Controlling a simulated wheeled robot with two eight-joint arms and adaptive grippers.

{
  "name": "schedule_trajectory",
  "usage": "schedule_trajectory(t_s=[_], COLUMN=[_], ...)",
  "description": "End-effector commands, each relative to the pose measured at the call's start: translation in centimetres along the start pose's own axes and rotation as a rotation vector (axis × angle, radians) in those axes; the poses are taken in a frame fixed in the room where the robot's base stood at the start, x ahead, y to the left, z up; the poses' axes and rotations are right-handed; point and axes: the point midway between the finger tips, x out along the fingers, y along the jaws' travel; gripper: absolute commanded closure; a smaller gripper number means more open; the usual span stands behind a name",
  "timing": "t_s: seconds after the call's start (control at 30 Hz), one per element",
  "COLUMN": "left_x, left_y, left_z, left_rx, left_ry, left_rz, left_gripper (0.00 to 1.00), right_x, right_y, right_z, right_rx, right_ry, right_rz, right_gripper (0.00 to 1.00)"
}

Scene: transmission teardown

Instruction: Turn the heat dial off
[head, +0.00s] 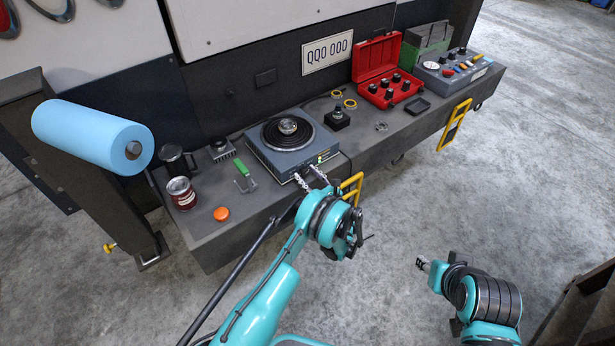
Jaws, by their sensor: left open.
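The hot plate (274,163) is a blue-grey box with a black ringed top on the grey bench, and a round metal part (288,127) sits on its middle. Small green lights (320,158) show near its front right corner. I cannot make out the heat dial; the front face is small and partly behind my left gripper. My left gripper (309,177) is open, its two fingers apart at the front of the hot plate. I cannot tell whether they touch it. My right gripper (424,264) is off to the right above the floor, away from the bench.
A green-handled tool (241,171), a red can (181,193) and an orange button (221,213) are left of the hot plate. A red case (377,62) and a control box (455,68) stand at the right. Yellow handles (352,187) stick out from the bench front.

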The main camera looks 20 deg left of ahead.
Motion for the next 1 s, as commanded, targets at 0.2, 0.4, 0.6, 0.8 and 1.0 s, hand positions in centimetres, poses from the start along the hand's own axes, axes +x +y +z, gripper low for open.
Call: schedule_trajectory(t_s=[0.2, 0.4, 0.6, 0.8, 1.0], left_x=[0.04, 0.03, 0.03, 0.04, 0.04], left_y=[-0.02, -0.02, -0.02, -0.02, -0.02], left_z=[0.06, 0.06, 0.06, 0.06, 0.06], left_rx=[0.0, -0.001, -0.005, -0.051, -0.168], left_ry=[0.0, 0.0, 0.0, 0.0, 0.0], left_rz=[0.0, 0.0, 0.0, 0.0, 0.0], left_gripper=[0.52, 1.0, 1.0, 1.0, 1.0], right_x=[-0.02, -0.02, -0.02, -0.02, -0.02], right_y=[0.0, 0.0, 0.0, 0.0, 0.0], right_z=[-0.02, -0.02, -0.02, -0.02, -0.02], right_rx=[0.0, 0.0, 0.0, 0.0, 0.0], right_ry=[0.0, 0.0, 0.0, 0.0, 0.0], right_rz=[0.0, 0.0, 0.0, 0.0, 0.0], right_gripper=[0.6, 0.6, 0.6, 0.6, 0.6])
